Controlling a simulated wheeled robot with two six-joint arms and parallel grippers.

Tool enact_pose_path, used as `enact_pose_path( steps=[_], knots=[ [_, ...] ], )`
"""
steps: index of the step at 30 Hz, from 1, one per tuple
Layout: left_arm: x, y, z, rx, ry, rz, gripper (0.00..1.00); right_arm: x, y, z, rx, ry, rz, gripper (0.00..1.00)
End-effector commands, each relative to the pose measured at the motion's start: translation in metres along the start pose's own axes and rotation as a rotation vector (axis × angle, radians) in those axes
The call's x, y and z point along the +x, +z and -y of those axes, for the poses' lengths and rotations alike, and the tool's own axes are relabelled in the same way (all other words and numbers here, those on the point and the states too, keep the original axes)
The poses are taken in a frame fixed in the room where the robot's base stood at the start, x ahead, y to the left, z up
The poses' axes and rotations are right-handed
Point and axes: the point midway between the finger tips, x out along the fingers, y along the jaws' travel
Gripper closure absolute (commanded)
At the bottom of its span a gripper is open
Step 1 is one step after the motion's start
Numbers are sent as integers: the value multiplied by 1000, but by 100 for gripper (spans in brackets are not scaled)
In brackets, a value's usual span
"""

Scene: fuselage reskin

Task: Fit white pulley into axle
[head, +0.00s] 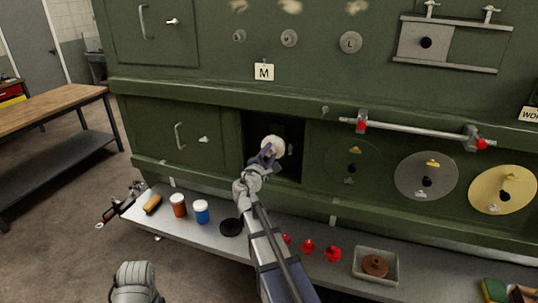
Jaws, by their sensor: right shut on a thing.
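The white pulley (273,146) is at the open dark bay (294,135) in the green panel's lower row, below the "M" tag. My right gripper (265,158) is shut on the pulley from below, at the mouth of the bay. I cannot tell how far inside the pulley is. No axle can be made out; the bay's inside is very dark and partly covered by the pulley and gripper. My left gripper is not in view; only a grey arm part of mine shows at the bottom left.
Below the panel, a grey ledge (310,264) holds brown and blue-white jars (201,211), a black disc (231,227), red parts (333,254) and a tray (376,283) with a brown piece. A horizontal rod (415,129) with red-marked clamps sticks out right of the bay.

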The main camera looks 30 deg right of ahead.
Motion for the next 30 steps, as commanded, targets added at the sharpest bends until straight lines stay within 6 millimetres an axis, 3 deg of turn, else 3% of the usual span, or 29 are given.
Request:
enact_pose_path(
  steps=[30],
  knots=[
    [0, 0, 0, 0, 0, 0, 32, 20, 0, 0, 0, 0, 0, 100]
  ],
)
